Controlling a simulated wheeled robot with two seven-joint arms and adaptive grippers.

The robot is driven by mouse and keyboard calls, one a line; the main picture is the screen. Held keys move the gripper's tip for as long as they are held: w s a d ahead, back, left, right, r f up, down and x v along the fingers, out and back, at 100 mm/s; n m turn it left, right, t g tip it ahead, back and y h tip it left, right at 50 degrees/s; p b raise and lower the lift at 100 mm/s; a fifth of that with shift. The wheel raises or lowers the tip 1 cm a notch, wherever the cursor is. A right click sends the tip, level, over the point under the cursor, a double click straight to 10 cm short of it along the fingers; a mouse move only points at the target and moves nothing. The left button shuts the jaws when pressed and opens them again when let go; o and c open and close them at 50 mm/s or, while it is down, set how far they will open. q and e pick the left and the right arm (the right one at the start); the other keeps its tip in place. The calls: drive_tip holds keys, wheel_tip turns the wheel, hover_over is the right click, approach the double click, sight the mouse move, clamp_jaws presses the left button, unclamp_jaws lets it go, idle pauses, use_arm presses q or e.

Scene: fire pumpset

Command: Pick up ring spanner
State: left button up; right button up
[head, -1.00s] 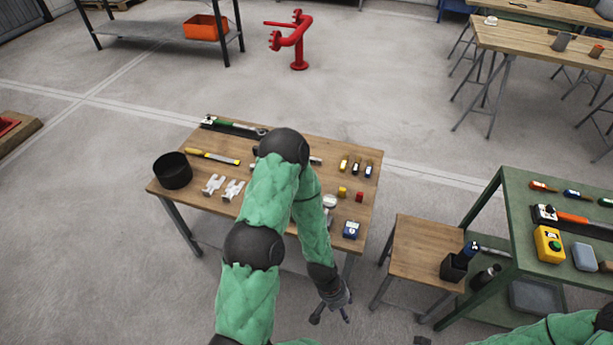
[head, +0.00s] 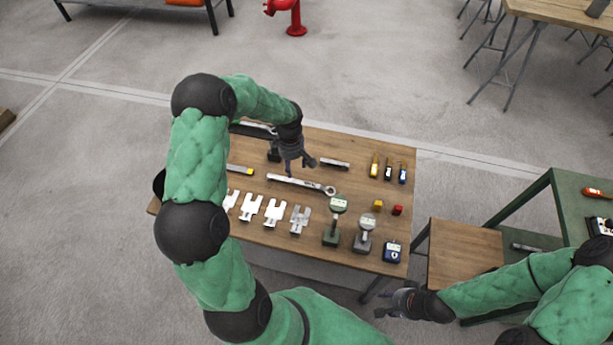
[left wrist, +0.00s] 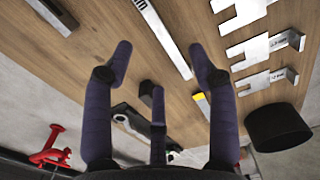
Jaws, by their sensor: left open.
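The ring spanner (head: 298,183) is a long silver bar with a ring at its right end, lying flat on the wooden table (head: 345,145). My left gripper (head: 296,168) is just behind the spanner in the head view, above the table, with its fingers pointing down. In the left wrist view, a silver bar with dark lettering, apparently the spanner (left wrist: 163,38), runs between the spread, empty fingers of the left gripper (left wrist: 160,58). Its ring is out of that view. My right gripper (head: 402,301) is low, in front of the table; its fingers are too unclear to judge.
Several silver fork-shaped pieces (head: 274,211) and gauges on stands (head: 335,221) lie in front of the spanner. A dark bar (head: 334,163) lies behind it. A black pot (left wrist: 278,127) stands at the table's left end, mostly hidden by my arm in the head view.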

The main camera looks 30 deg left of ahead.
sight(301, 184)
use_arm(q)
drive_tip(key=shift+n, duration=0.4)
drive_tip(key=f, duration=0.1)
drive_tip(key=a+f+b, duration=0.1)
drive_tip(key=f, duration=0.3)
drive_tip(key=shift+w+a+b, duration=0.25)
drive_tip(key=shift+w+b, duration=0.05)
drive_tip(key=shift+b, duration=0.05)
drive_tip(key=shift+s+f+b, duration=0.2)
drive_tip(key=shift+f+b, duration=0.9)
drive_tip(key=shift+f, duration=1.5)
drive_tip(key=shift+r, duration=0.1)
clamp_jaws()
